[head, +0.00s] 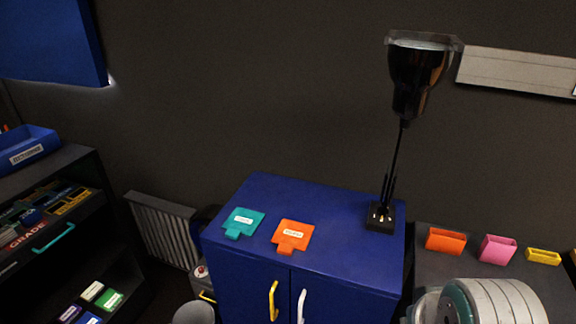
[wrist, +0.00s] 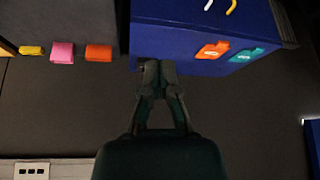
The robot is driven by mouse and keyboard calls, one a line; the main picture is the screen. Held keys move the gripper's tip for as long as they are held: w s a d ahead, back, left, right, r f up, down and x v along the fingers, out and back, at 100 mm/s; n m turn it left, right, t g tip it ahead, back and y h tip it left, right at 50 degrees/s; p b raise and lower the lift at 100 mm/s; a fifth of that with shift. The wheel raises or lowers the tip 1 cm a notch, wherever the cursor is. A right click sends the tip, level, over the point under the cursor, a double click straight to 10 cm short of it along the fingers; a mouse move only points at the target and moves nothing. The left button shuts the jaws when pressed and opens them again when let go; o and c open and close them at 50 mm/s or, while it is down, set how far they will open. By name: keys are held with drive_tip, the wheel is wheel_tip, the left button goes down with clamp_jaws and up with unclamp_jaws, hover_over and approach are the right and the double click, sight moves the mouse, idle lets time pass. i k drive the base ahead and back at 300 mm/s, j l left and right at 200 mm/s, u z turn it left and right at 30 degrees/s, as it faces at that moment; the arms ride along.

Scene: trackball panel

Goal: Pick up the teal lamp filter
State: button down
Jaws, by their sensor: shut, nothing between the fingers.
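The teal lamp filter (head: 244,221) lies flat on top of the blue cabinet (head: 330,207), near its left edge. It has a white label and a short tab toward the front. In the wrist view, which is upside down, the teal filter (wrist: 246,55) shows right of the orange filter. My gripper (wrist: 160,66) is shut and empty there, its fingertips showing against the cabinet's edge, apart from the teal filter. I cannot make out the gripper's fingers in the head view.
An orange filter (head: 292,235) lies close to the right of the teal one. A tall black desk lamp (head: 420,75) stands at the cabinet's right. Orange (head: 445,240), pink (head: 497,248) and yellow (head: 542,257) holders sit further right. A dark shelf (head: 60,220) stands left.

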sight(241, 221)
drive_tip(key=i+j, duration=0.1)
drive_tip(key=j, duration=0.95)
drive_tip(key=i+j, duration=0.15)
drive_tip(key=j, duration=0.4)
drive_tip(key=i+j, duration=0.1)
drive_tip(key=j, duration=0.95)
drive_tip(key=i+u, duration=0.05)
